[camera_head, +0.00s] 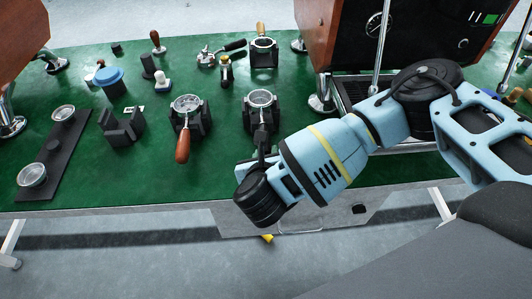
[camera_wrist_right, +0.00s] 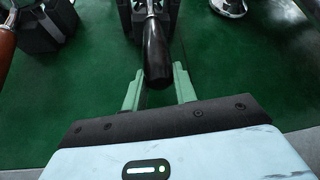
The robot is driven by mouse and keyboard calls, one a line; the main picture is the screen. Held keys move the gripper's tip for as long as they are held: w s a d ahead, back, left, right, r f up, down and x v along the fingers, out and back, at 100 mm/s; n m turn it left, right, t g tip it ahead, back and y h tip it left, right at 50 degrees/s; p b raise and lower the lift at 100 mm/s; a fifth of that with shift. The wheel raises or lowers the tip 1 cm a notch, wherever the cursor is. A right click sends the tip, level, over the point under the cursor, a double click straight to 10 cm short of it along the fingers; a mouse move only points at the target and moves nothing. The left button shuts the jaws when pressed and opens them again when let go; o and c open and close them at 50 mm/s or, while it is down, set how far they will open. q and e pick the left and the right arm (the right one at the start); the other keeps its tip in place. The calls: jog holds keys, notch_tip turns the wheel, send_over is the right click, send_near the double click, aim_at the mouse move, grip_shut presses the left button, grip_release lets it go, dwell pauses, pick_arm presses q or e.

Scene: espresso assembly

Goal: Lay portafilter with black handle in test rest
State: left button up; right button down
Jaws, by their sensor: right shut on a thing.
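A portafilter (camera_head: 260,98) with a metal basket and a black handle is at the middle of the bench. Its basket is at the top of a black block-shaped rest (camera_head: 250,118); whether it is fully seated I cannot tell. In the right wrist view the black handle (camera_wrist_right: 157,52) points toward me, between the green fingers of my right gripper (camera_wrist_right: 157,84). The gripper is shut on the handle. In the head view my wrist mostly hides this gripper (camera_head: 262,157). My left gripper is not in view.
A portafilter with a brown handle (camera_head: 183,146) sits in a similar rest just left. An empty black holder (camera_head: 121,128) stands farther left, near a dark strip (camera_head: 55,150) with round cups. The espresso machine (camera_head: 345,35) stands back right. Green bench is clear in front.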

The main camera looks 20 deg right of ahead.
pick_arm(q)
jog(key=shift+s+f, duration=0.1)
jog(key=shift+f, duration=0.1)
pick_arm(e)
jog(key=c, duration=0.7)
grip_release()
jog(key=shift+f, duration=0.1)
jog(key=shift+s, duration=0.1)
jog(key=s+a, duration=0.2)
jog(key=s, duration=0.6)
jog(key=shift+s+a, duration=0.25)
dwell(0.5)
pick_arm(q)
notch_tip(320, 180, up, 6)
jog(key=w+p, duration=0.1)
jog(key=p, duration=0.6)
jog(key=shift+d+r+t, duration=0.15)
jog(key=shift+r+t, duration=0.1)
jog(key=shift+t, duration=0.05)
pick_arm(e)
jog(key=v, duration=0.7)
jog(key=shift+s+r, duration=0.2)
jog(key=shift+s, duration=0.1)
